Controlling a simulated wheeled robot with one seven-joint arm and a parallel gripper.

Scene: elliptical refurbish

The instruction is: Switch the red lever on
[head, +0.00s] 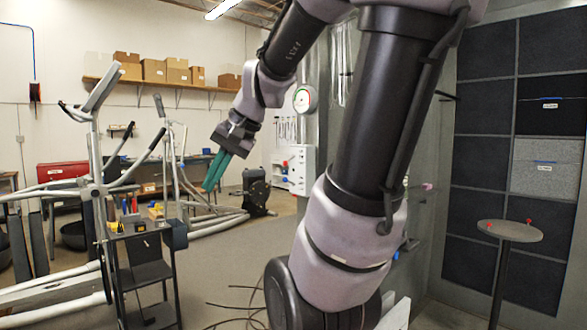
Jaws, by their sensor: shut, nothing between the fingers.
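My gripper (209,187) has teal fingers and hangs pointing down and slightly left, near the middle of the head view. Its fingers are together and hold nothing. A white box (301,168) is mounted to the right of the gripper, with a small red part (285,163) on its left side and a small blue part below that. The red part may be the red lever, but it is too small to tell its position. The gripper is apart from the box in the picture. My arm hides part of the area right of the box.
A black cart (150,272) with tools stands at lower left beside exercise machines. A round table (510,231) with two small red items stands at right. Cables (240,305) lie on the floor. A shelf (160,84) of boxes is on the back wall. Grey floor between is open.

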